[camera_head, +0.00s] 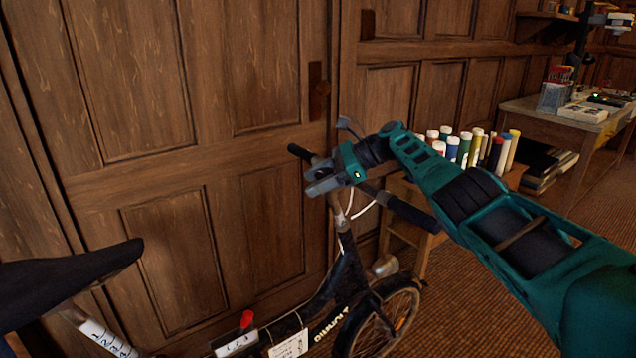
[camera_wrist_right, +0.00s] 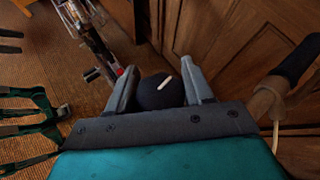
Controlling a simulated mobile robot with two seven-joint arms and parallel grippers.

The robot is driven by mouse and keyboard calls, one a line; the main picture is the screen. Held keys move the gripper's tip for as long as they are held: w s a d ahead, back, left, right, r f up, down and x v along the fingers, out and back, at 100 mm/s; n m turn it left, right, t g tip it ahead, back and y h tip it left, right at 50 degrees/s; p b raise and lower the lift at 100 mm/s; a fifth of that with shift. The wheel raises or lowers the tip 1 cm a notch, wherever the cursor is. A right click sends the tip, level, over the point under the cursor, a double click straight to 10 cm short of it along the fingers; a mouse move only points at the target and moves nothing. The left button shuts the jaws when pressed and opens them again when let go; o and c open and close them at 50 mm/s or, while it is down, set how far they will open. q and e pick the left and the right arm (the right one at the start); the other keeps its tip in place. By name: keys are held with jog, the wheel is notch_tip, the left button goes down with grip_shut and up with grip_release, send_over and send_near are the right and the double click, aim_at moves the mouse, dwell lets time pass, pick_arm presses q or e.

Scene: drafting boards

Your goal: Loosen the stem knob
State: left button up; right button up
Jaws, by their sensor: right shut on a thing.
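The stem knob (camera_wrist_right: 160,92) is a dark round cap with a short white line on it. In the right wrist view it sits between the two grey fingers of my right gripper (camera_wrist_right: 160,90), which is shut on it. In the head view my right gripper (camera_head: 322,184) is at the middle of the handlebar, above the bicycle's stem, and hides the knob. The bicycle (camera_head: 343,268) is dark and stands upright beside the panelled wall. My left gripper is not seen in the head view.
The handlebar's dark grips (camera_head: 412,214) stick out on both sides of my right gripper. A black saddle (camera_head: 70,280) is at the lower left. Several coloured tubes (camera_head: 465,150) stand behind my right arm. A desk (camera_head: 560,120) is at the far right. Wooden panelling (camera_head: 230,90) closes off the back.

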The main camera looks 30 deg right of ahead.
jog(key=shift+w+a+r, duration=0.1)
jog(key=shift+a+r, duration=0.1)
jog(key=o, duration=1)
jog(key=shift+c, duration=0.2)
jog(key=p+v, duration=0.1)
jog(key=v, duration=1.2)
jog(key=shift+f+p, duration=0.2)
jog(key=shift+p, duration=0.1)
